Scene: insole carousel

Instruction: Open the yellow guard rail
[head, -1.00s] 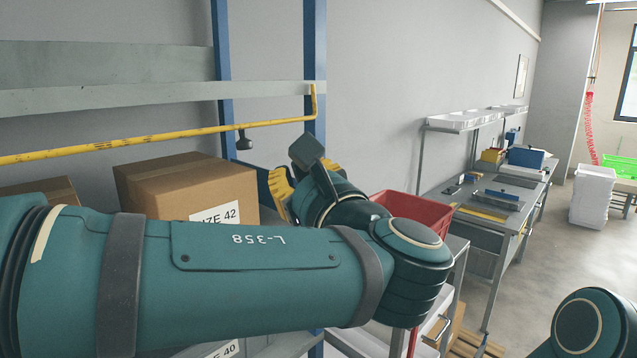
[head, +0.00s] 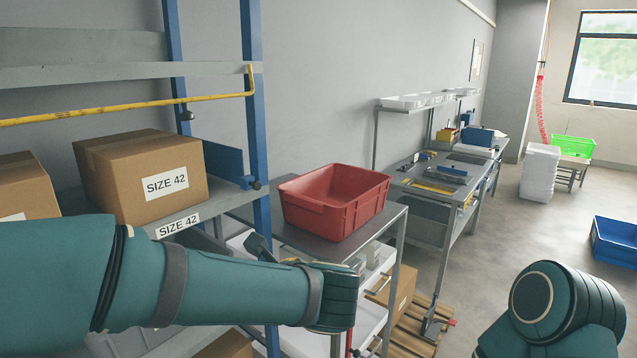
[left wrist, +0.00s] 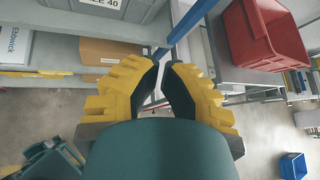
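The yellow guard rail (head: 130,105) runs across the front of the shelf rack in the head view. The rail is not visible in the left wrist view. My right gripper is out of view.
Cardboard boxes labelled SIZE 42 (head: 145,178) sit on the shelf below the rail. A red bin (head: 335,203) stands on a grey cart right of the blue post (head: 255,150). A workbench (head: 425,185) stands farther back. Floor at right is open, with a blue crate (head: 615,240).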

